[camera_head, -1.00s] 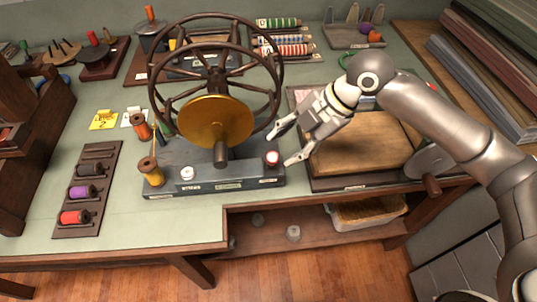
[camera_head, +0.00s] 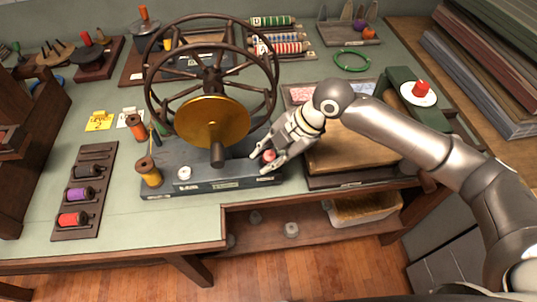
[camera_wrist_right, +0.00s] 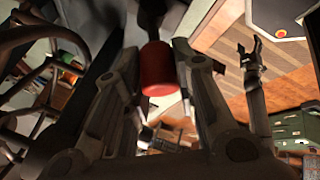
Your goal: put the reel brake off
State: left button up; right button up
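The spoked wheel machine has a dark wheel, a brass disc (camera_head: 212,122) and a grey base (camera_head: 206,185) at the table's front. A red knob (camera_head: 269,155) stands at the base's right end and a white knob (camera_head: 184,173) at its left; their labels are too small to read. My right gripper (camera_head: 260,163) is at the red knob, one finger on each side. In the right wrist view the red knob (camera_wrist_right: 157,70) sits between the fingers, with a narrow gap showing on both sides. I cannot tell which part is the reel brake.
A spool rack (camera_head: 87,190) lies further left. A wooden board (camera_head: 355,150) is under my right arm. A green box with a red knob on a white disc (camera_head: 418,97) stands behind it.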

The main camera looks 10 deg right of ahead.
grip_shut()
jog(key=shift+w+r+g+p, duration=0.3)
jog(key=shift+r+g+p, duration=0.15)
jog(key=shift+p, duration=0.7)
jog(key=shift+w+m+g+p, duration=0.2)
jog(key=shift+m+g+p, duration=0.1)
jog(key=shift+g+p, duration=0.1)
jog(key=shift+w+f+g+p, duration=0.1)
jog(key=shift+w+g+p, duration=0.3)
jog(key=shift+w+g, duration=0.3)
jog(key=shift+w+m+g+b, duration=0.3)
jog(key=shift+w+m+g, duration=0.25)
jog(key=shift+g, duration=0.5)
jog(key=o, duration=0.7)
grip_release()
jog(key=shift+d, duration=0.1)
